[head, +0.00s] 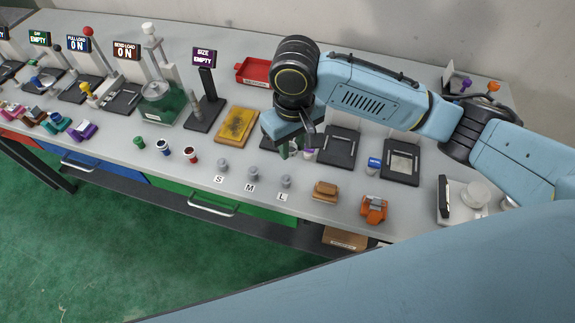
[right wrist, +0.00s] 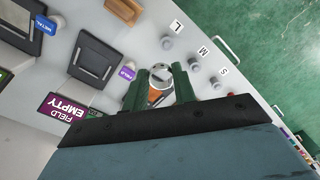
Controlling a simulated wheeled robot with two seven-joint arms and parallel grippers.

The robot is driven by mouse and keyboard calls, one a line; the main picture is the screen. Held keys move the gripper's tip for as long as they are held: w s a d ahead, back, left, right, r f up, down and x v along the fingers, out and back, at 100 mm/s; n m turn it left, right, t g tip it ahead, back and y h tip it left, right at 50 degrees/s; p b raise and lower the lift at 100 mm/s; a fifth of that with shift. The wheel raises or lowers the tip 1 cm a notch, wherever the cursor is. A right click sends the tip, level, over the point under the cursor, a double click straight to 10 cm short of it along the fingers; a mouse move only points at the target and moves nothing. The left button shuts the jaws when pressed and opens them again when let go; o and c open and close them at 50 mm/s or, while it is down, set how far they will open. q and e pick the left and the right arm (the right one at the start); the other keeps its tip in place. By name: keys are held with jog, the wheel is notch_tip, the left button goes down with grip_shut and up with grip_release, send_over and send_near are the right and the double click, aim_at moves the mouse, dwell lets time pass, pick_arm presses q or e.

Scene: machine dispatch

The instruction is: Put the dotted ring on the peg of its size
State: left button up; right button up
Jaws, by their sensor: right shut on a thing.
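My right gripper (head: 287,150) points down over the bench, behind the row of pegs. In the right wrist view its green fingers (right wrist: 159,88) are shut on a small pale ring (right wrist: 160,76) with dark marks on its rim, apparently the dotted ring. The ring is hidden by the gripper in the head view. Three short grey pegs stand bare: the S peg (head: 223,163), the M peg (head: 252,173) and the L peg (head: 286,181). Each has a white letter label in front. The held ring is apart from all of them. My left gripper is not in view.
Small green (head: 139,142), blue (head: 162,148) and red (head: 191,156) items stand left of the pegs. A yellow pad (head: 236,125), black trays (head: 338,148) and a red bin (head: 253,71) lie behind. A brown block (head: 325,191) and an orange item (head: 373,208) stand right.

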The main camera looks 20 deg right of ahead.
aim_at(288, 180)
jog(key=shift+s+a+f+n+p, duration=0.15)
jog(key=shift+s+a+n+p, duration=0.15)
jog(key=shift+a, duration=0.25)
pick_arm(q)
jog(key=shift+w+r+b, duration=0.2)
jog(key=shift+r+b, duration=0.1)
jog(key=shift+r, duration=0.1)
pick_arm(e)
notch_tip(288, 180, down, 10)
jog(key=shift+r, duration=0.2)
jog(key=o, duration=1.1)
jog(key=shift+f, duration=0.15)
jog(key=shift+c, duration=0.2)
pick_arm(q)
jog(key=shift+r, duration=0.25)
pick_arm(e)
notch_tip(288, 180, up, 12)
jog(key=shift+r, duration=0.2)
